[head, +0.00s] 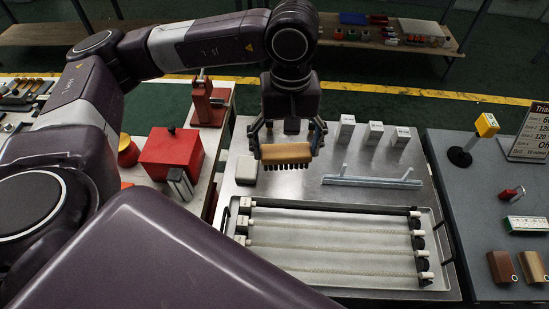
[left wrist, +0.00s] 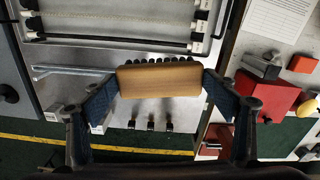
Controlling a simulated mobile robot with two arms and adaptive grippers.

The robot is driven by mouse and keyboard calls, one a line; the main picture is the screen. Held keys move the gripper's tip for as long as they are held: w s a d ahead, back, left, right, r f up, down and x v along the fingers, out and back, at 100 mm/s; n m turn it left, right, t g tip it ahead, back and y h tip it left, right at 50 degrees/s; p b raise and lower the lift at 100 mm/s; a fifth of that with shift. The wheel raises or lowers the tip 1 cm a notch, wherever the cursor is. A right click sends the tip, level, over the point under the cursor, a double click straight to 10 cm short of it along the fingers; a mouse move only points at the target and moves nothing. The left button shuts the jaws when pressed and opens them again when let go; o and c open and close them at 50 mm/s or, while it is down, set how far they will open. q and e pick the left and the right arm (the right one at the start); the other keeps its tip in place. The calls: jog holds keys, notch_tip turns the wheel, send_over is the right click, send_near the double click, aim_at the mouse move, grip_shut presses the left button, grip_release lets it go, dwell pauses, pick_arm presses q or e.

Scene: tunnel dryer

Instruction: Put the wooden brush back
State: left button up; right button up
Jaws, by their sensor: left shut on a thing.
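The wooden brush (head: 286,153) has a light wood body and a row of dark bristles pointing down. My left gripper (head: 288,146) is shut on its two ends and holds it above the steel table (head: 300,187), left of the middle. In the left wrist view the brush (left wrist: 160,81) lies level between the two fingers of the left gripper (left wrist: 161,83), with dark bristle tips along its far edge. How high it hangs above the table is hard to tell. My right gripper is not in view.
A tray (head: 330,291) with several white-ended rods fills the table's front. A metal rail (head: 372,183) with two upright pins lies behind it. A red box (head: 171,152) stands further left.

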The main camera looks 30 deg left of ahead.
pick_arm(q)
jog(key=w+a+f+n+b, duration=0.25)
jog(key=w+n, duration=0.25)
jog(key=n, duration=1)
jog(key=w+a+f+n+b, duration=0.1)
jog(key=w+a+n, duration=0.35)
jog(key=n, duration=1.05)
jog(key=f+p, duration=0.1)
jog(key=f, duration=0.5)
jog(key=f+p, duration=0.2)
jog(key=f, duration=0.5)
jog(key=f+p, duration=0.1)
jog(key=f, duration=0.5)
jog(key=shift+w+d+f, duration=0.25)
jog(key=shift+d+f, duration=0.05)
jog(key=shift+d, duration=0.1)
jog(key=shift+f, duration=0.15)
jog(key=shift+f, duration=0.1)
jog(key=shift+f, duration=0.15)
jog(key=o, duration=1.1)
